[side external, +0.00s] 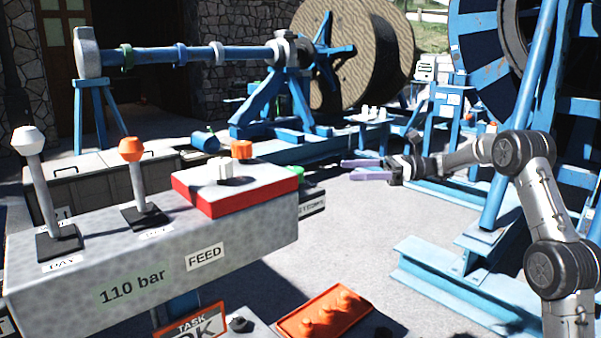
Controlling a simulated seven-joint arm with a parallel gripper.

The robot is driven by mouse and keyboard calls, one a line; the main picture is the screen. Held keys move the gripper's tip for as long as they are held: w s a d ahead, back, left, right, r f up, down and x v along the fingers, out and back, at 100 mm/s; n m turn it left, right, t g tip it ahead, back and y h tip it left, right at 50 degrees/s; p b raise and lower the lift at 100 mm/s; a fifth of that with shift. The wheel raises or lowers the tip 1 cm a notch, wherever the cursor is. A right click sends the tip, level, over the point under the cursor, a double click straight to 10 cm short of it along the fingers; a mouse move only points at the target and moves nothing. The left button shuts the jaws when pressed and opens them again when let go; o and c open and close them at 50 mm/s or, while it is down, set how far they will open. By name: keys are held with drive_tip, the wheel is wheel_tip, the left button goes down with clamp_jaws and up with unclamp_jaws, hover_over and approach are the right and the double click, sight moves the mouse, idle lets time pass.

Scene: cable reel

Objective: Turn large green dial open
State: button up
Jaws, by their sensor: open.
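A green part (312,195) shows at the right end of the grey control console, mostly hidden behind the red block; it may be the large green dial, but I cannot tell its shape or setting. My gripper (347,169) is to the right of the console and a little above the green part in the picture. Its two pale purple fingers point left, stand apart and hold nothing. It looks clear of the console.
The grey console (150,262) carries a lever with a white knob (28,140), a lever with an orange knob (131,149) and a red block (235,190) with white and orange knobs. An orange panel (325,312) is in front. Blue framework (470,262) stands at right. Bare floor lies between.

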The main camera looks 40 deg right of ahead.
sight(301, 169)
drive_tip(key=x, duration=1.3)
drive_tip(key=shift+w+a, duration=0.15)
drive_tip(key=shift+a, duration=0.1)
drive_tip(key=c, duration=1.4)
